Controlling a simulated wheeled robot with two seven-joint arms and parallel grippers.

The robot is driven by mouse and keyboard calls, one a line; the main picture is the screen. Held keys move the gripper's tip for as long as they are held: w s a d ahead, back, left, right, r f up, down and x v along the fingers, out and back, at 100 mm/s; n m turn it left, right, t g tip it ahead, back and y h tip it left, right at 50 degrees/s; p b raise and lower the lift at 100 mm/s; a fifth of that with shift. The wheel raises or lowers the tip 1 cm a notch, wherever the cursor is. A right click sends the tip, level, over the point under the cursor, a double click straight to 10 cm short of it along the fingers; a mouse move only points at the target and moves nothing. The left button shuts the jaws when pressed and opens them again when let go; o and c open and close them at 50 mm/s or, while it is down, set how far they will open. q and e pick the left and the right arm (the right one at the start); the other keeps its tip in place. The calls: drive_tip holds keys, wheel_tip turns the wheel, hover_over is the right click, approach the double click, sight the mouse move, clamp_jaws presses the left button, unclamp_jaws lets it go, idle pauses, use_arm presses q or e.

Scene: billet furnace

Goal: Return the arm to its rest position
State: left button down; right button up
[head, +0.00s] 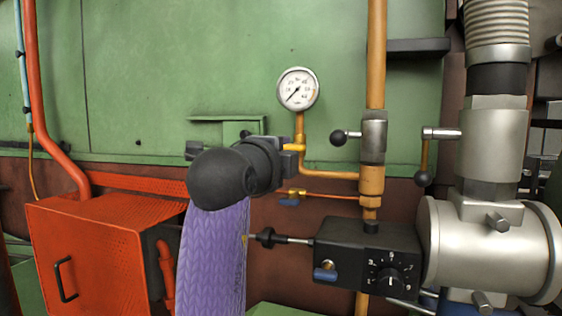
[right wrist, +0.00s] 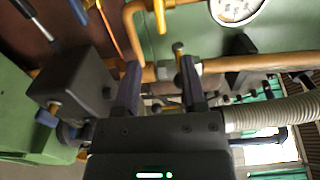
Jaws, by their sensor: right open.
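My right arm, in a purple sleeve (head: 212,258), rises from the bottom of the head view, left of centre. Its black wrist bends right toward the pipes. My right gripper (head: 287,149) is in front of the green panel, just left of the orange gauge pipe and below the gauge. In the right wrist view the two dark fingers of this gripper (right wrist: 158,72) stand apart, with no object held between them. My left gripper is in neither view.
A round pressure gauge (head: 298,89) sits above the gripper. A black control box (head: 368,255) with a dial and a rod stands right of the sleeve. A red box (head: 88,250) is at left. A silver cylinder (head: 490,245) is at right. The upper-left green panel (head: 180,65) has clear space before it.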

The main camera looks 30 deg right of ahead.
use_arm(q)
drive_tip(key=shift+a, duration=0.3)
